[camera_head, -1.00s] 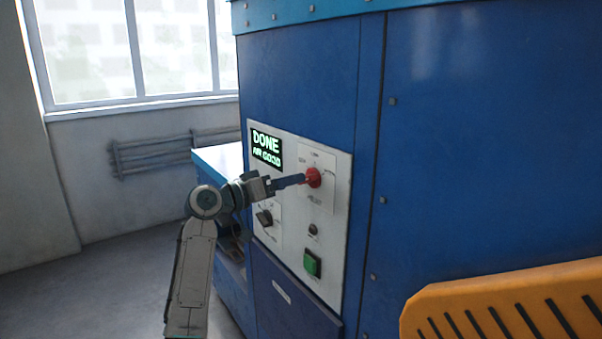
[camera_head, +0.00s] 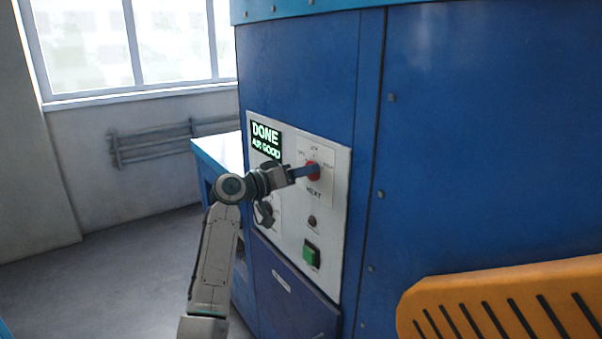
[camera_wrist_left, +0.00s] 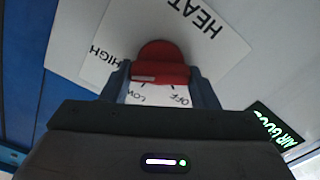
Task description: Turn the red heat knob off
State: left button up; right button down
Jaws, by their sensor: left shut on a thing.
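The red heat knob (camera_head: 312,171) is on the white control panel (camera_head: 342,215) of the blue dryer. My left gripper (camera_head: 308,172) is at the knob, its fingers shut on it. In the left wrist view the red knob (camera_wrist_left: 160,62) sits between the two blue-grey fingertips of my left gripper (camera_wrist_left: 161,78). The labels OFF, LOW, HIGH and HEAT show around the knob, turned over in that view. The knob's exact setting cannot be told, as the gripper hides part of it. My right gripper is not in view.
A lit display (camera_head: 265,141) reads DONE, AIR GOOD. Below the knob are a small dark button (camera_head: 312,221) and a green button (camera_head: 311,254). A black knob (camera_head: 264,214) is partly behind my arm. An orange slotted part (camera_head: 500,300) stands at lower right.

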pick_arm(q)
jog(key=shift+f+n+p, duration=0.15)
jog(key=shift+n+p, duration=2.15)
jog(key=shift+n, duration=1.65)
jog(key=shift+f+n+p, duration=0.15)
jog(key=shift+n+p, duration=2.2)
jog(key=shift+n, duration=1.65)
jog(key=shift+f+n+p, duration=0.15)
jog(key=shift+n+p, duration=2.15)
jog(key=shift+n, duration=1.65)
jog(key=o, duration=1)
jog(key=shift+a, duration=0.1)
